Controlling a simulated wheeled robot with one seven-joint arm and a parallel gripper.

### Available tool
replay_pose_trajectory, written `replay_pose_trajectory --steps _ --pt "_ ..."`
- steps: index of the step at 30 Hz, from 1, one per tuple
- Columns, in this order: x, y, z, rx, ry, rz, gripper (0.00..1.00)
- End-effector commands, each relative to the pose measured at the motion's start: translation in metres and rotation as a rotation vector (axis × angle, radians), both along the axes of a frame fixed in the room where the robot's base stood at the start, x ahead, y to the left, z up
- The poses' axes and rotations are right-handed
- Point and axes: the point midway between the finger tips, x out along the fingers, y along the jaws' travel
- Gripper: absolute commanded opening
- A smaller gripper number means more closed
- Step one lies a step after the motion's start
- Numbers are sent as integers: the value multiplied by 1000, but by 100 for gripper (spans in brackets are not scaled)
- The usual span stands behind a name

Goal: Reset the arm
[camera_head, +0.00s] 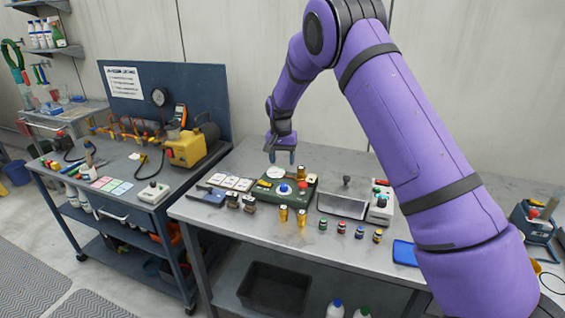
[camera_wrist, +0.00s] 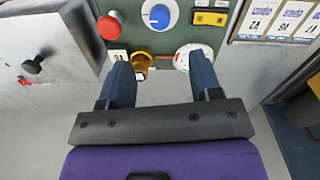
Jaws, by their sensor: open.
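My purple arm reaches over the grey workbench, and my gripper (camera_head: 282,158) hangs above the back edge of a green control box (camera_head: 265,196). In the wrist view my gripper (camera_wrist: 160,75) is open, with two blue fingers apart and nothing held between them. The green box (camera_wrist: 160,42) lies below the fingers. It carries a blue round knob (camera_wrist: 159,14), a red knob (camera_wrist: 109,26), a brass-coloured cup-like part (camera_wrist: 141,63) and a white round disc (camera_wrist: 194,55). The fingertips overlap the box edge in this view; I cannot tell the exact height above it.
Several cards (camera_head: 230,183) lie left of the box, and brass cylinders (camera_head: 283,213) stand in front. A metal plate box (camera_head: 342,205) and small jars (camera_head: 341,227) are to the right. A blue cart (camera_head: 140,222) with a yellow pump (camera_head: 186,149) stands at left. Clear air surrounds the gripper.

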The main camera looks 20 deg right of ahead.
Motion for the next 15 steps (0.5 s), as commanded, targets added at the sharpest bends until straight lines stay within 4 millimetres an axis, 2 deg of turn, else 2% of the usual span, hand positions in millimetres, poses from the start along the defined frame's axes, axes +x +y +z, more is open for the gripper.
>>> replay_pose_trajectory --steps 5,8,11,15 --pt "0 0 0 0 0 0 58" --pt "-3 -2 9 4 -6 3 58" --pt "-11 -6 31 12 -21 14 58" --pt "-34 -14 80 29 -53 39 58"
